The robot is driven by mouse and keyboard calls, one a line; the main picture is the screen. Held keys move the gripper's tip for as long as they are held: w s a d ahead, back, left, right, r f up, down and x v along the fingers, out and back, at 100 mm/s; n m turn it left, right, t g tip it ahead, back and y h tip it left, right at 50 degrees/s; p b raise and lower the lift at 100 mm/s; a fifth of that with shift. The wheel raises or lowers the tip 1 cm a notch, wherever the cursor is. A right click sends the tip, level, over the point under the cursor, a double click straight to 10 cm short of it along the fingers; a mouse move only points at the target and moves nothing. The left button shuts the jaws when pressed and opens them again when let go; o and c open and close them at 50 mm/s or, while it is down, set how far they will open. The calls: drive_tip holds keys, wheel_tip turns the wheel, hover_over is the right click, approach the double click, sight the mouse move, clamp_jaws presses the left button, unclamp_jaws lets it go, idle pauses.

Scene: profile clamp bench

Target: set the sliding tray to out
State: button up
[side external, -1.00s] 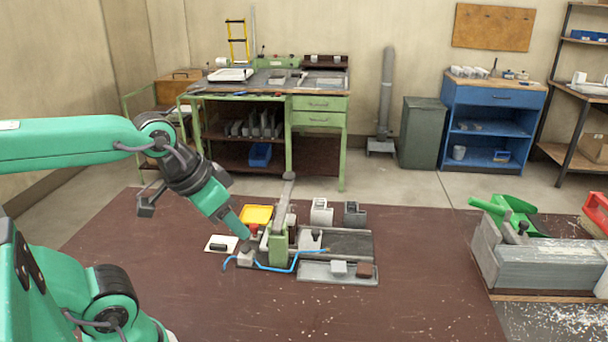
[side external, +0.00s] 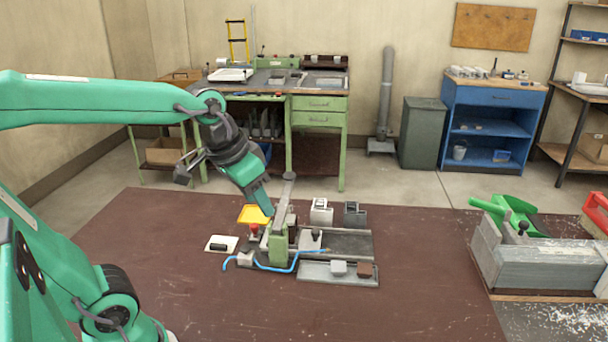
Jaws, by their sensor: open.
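A clamp fixture with a green upright and grey lever (side external: 284,215) stands on the brown bench. To its right lie a dark grey tray (side external: 350,244) and, in front, a light grey tray (side external: 325,280) bearing a pale block (side external: 338,268) and a brown block (side external: 365,270). A small yellow tray (side external: 250,215) sits behind the fixture's left side. I cannot tell for certain which is the sliding tray. My gripper (side external: 268,211) is open, pointing down just by the yellow tray's right side, left of the lever. Its fingertips are small and partly hidden; contact is unclear.
A red knob (side external: 254,230), a white plate with a black handle (side external: 221,244) and a blue cable (side external: 275,268) surround the fixture. Two small blocks, light (side external: 321,212) and dark (side external: 354,215), stand behind. The front bench is clear.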

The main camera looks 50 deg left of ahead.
drive_tip(key=w+a+f+g, duration=0.1)
drive_tip(key=w+a+f, duration=0.1)
drive_tip(key=w, duration=0.4)
drive_tip(key=w+a+f+g, duration=0.1)
drive_tip(key=w+a, duration=0.1)
drive_tip(key=w, duration=0.4)
drive_tip(key=g, duration=0.2)
hover_over(316, 231)
wheel_tip(316, 231, down, 12)
drive_tip(key=shift+r, duration=0.15)
drive_tip(key=shift+f, duration=3.95)
clamp_jaws()
